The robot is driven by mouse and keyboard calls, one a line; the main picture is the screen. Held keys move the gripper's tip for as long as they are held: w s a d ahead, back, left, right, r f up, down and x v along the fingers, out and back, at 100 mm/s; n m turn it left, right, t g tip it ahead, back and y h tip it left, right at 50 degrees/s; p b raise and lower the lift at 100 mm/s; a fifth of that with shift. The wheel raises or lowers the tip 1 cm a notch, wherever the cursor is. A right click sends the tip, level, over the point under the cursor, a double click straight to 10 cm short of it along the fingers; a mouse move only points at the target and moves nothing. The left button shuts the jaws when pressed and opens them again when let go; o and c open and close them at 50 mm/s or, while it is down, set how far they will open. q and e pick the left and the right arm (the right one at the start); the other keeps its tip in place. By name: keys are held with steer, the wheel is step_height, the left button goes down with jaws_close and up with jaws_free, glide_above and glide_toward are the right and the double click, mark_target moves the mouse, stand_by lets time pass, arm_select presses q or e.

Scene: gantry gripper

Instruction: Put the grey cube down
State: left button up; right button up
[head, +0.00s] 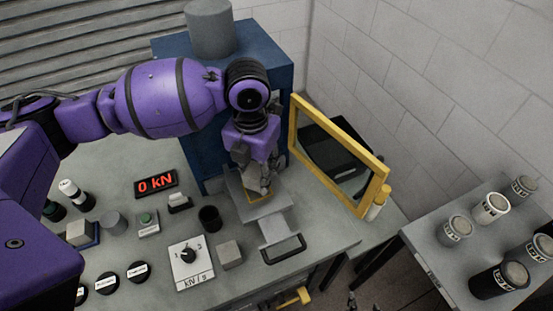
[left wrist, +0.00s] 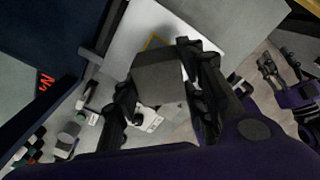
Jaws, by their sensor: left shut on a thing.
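My left gripper (head: 262,187) points down over the metal plate (head: 240,190) of the press-like stand. In the left wrist view the left gripper (left wrist: 158,82) is shut on a grey cube (left wrist: 160,75), with one finger on each side. Part of a yellow outline (left wrist: 154,42) shows on the pale plate beyond the cube. The fingers largely hide the cube in the head view, and I cannot tell if it touches the plate. My right gripper (head: 363,298) shows only as two dark, separated fingertips at the bottom edge.
A yellow-framed clear guard (head: 378,185) stands open right of the plate. A black-handled tray (head: 283,243) lies in front. Another grey block (head: 230,253), a dark cup (head: 210,218) and a dial panel (head: 191,262) are nearby. The display (head: 156,184) reads 0 kN.

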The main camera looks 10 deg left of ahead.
mark_target(255, 171)
arm_select(q)
steer(key=shift+s+a+f, duration=0.1)
steer(key=shift+f, duration=1)
steer(key=shift+f, duration=0.2)
steer(key=o, duration=1.4)
steer(key=shift+r, duration=0.1)
step_height(255, 171, up, 12)
steer(key=shift+r, duration=0.1)
